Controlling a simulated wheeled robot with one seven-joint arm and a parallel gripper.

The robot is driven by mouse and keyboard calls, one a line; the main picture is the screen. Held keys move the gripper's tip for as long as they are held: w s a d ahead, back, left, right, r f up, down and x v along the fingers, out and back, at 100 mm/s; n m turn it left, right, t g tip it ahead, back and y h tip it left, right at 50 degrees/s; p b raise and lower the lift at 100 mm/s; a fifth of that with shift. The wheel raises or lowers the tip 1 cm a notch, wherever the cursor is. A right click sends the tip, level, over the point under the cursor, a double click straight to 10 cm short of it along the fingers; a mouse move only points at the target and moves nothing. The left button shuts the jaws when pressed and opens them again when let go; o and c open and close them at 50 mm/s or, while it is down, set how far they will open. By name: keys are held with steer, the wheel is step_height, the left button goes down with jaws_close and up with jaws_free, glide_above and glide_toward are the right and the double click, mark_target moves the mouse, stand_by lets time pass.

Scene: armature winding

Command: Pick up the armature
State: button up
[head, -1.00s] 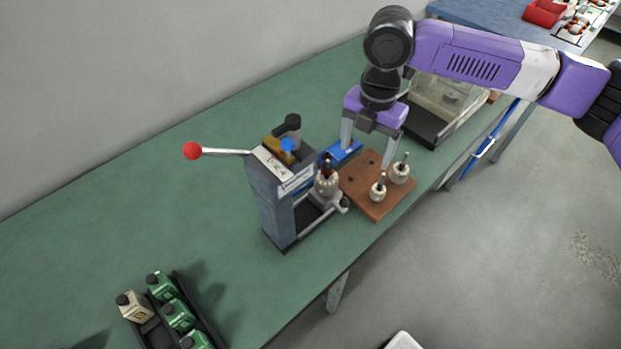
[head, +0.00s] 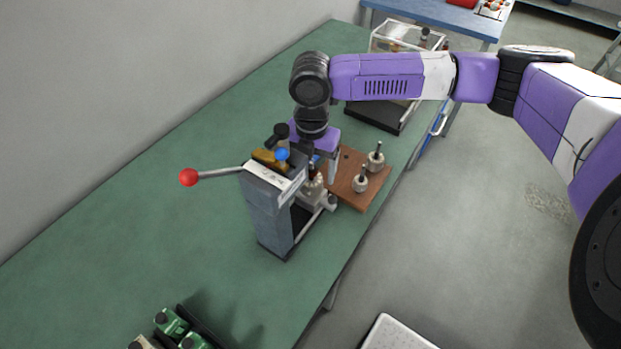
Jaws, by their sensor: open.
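Two armatures with upright dark shafts stand on the brown wooden board: a farther one (head: 376,161) and a nearer one (head: 360,184). Another armature (head: 314,186) sits in the grey winding machine (head: 270,208), its reddish-brown top partly hidden. My gripper (head: 318,168) points down, open and empty, behind and just above the machine's armature. Its right finger shows between that armature and the board's armatures. The left finger is mostly hidden by the machine's head. I cannot tell whether the fingers straddle the armature.
The machine has a lever with a red ball (head: 188,177) reaching left. The wooden board (head: 349,164) lies right of it. A clear-covered box with a black base (head: 375,115) stands behind. Green bottles (head: 171,321) stand at lower left. The green table (head: 150,235) is otherwise largely clear.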

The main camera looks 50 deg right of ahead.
steer(key=shift+f, duration=0.75)
jaws_close()
steer(key=shift+r, duration=0.15)
step_height(320, 180, up, 18)
steer(key=b, duration=0.1)
steer(key=shift+b, duration=0.3)
